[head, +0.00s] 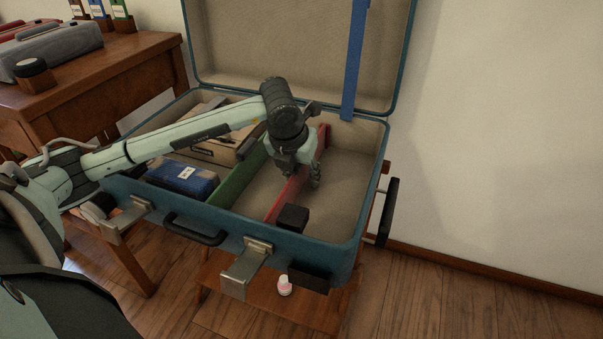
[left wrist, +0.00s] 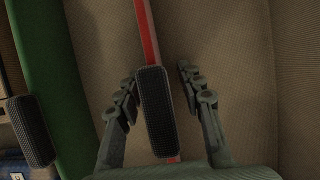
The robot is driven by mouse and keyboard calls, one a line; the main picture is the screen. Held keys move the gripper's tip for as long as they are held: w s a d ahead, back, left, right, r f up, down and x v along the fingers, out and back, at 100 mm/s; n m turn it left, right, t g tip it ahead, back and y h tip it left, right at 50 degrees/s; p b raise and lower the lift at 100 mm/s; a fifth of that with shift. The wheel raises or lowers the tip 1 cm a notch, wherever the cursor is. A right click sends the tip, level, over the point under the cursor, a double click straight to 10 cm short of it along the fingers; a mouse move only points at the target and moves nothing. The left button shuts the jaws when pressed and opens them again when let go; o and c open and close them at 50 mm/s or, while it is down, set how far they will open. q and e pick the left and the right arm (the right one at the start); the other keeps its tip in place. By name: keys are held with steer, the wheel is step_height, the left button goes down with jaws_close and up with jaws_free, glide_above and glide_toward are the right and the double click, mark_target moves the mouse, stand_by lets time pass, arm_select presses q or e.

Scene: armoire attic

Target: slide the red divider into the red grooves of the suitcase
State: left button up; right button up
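The open teal suitcase (head: 345,262) has a red divider (head: 289,195) standing in it, running front to back. A black block (head: 292,217) shows near its front end. My left gripper (head: 316,180) reaches down into the suitcase at the divider. In the left wrist view, the gripper (left wrist: 158,82) is open, with its fingers apart on either side of the red divider (left wrist: 148,35) and a black textured pad (left wrist: 157,112) on it. I cannot make out the red grooves separately or tell how deep the divider sits. My right gripper is out of view.
A green divider (head: 238,178) stands left of the red one, with a blue item (head: 183,178) and a beige box (head: 213,147) beyond it. A blue strap (head: 354,60) hangs from the raised lid. The right compartment (head: 345,190) looks empty.

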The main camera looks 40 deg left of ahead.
arm_select(q)
steer(key=v, duration=1.2)
steer(key=shift+s+f, duration=0.1)
stand_by(0.4)
